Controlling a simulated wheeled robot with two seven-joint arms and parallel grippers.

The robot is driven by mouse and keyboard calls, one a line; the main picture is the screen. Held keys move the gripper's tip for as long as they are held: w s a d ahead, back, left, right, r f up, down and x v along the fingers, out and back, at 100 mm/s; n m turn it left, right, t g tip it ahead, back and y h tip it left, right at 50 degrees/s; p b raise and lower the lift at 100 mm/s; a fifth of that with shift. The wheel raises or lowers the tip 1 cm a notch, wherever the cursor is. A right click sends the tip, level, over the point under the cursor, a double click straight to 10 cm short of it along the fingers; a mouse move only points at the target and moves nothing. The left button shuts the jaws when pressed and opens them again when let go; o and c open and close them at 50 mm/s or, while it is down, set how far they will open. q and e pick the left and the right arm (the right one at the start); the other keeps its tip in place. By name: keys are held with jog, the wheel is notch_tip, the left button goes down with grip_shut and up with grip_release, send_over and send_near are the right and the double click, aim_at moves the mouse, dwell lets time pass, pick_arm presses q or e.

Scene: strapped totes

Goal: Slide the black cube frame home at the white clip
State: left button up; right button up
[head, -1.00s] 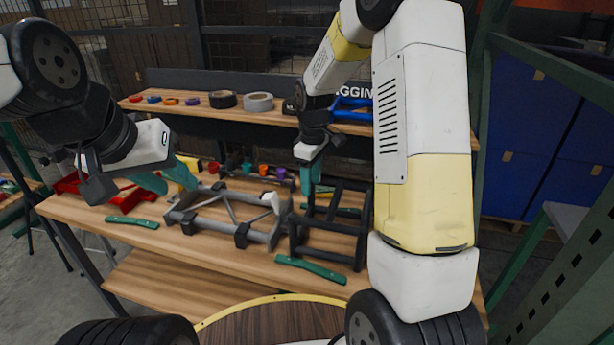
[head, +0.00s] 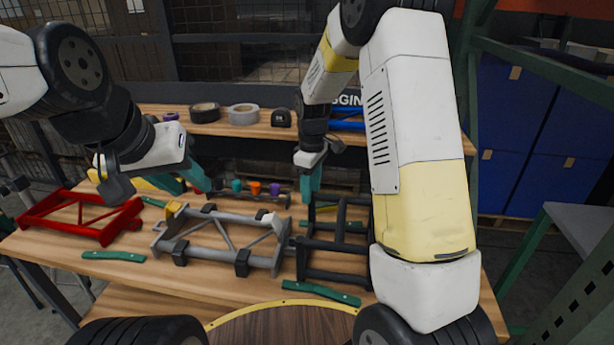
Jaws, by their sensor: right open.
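The black cube frame (head: 334,274) stands on the workbench, right of a grey frame (head: 205,256). The white clip (head: 269,219) sits on the grey frame's upper right corner, close to the black frame's left side. My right gripper (head: 311,188) points down at the black frame's upper left post, with its teal fingers open; whether they touch the post cannot be made out. My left gripper (head: 189,181) has its teal fingers apart and empty, above and behind the grey frame's left part. My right arm hides part of the black frame's right side.
A red frame (head: 72,222) lies at the bench's left. Green strips (head: 114,256) lie along the front edge, one before the black frame (head: 320,293). Coloured-handled tools (head: 255,188) stand behind the grey frame. A back shelf holds tape rolls (head: 243,114). Bare wood (head: 215,290) lies in front.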

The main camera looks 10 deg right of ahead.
aim_at(311, 211)
jog(key=shift+f, duration=0.15)
jog(key=shift+f, duration=3.9)
grip_shut()
jog(key=shift+o, duration=0.2)
grip_release()
